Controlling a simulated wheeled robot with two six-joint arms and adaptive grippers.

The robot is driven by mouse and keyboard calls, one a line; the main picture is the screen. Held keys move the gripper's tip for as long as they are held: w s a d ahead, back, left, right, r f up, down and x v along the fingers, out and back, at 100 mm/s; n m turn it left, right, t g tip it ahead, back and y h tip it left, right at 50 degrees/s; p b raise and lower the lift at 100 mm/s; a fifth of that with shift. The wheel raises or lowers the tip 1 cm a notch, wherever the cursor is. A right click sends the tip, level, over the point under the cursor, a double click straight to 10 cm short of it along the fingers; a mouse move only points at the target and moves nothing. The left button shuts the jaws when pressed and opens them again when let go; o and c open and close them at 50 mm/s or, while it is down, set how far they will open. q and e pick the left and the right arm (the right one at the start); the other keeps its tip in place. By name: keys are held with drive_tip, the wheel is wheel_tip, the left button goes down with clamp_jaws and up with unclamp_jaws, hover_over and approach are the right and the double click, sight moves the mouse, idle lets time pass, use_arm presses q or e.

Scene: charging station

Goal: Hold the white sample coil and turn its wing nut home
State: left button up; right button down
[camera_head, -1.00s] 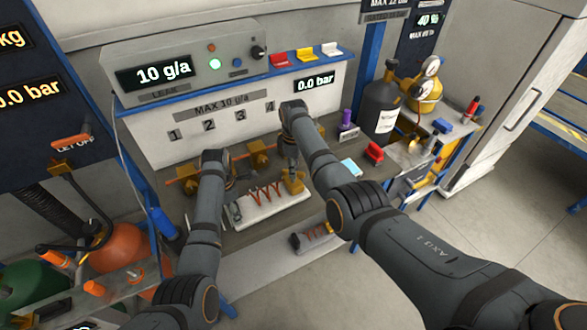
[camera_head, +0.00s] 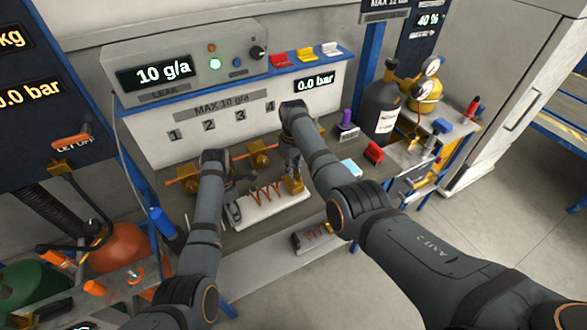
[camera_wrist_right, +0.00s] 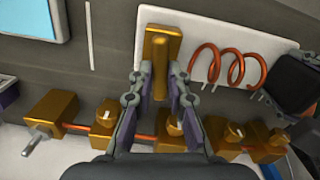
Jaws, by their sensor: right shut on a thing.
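The white sample coil is a white plate (camera_head: 270,211) with a copper coil (camera_head: 265,194) and a brass block (camera_head: 294,186) at its right end, on the bench in the head view. In the right wrist view the plate (camera_wrist_right: 205,37), the copper coil (camera_wrist_right: 237,66) and the brass block (camera_wrist_right: 162,42) show upside down.
Brass valves (camera_head: 259,160) on a copper pipe line the bench behind the coil. A blue bottle (camera_head: 161,223) is at the left.

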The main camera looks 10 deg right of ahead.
idle(0.5)
drive_tip(key=c, duration=1.3)
unclamp_jaws()
wheel_tip(320, 180, up, 12)
use_arm(q)
drive_tip(key=o, duration=1.5)
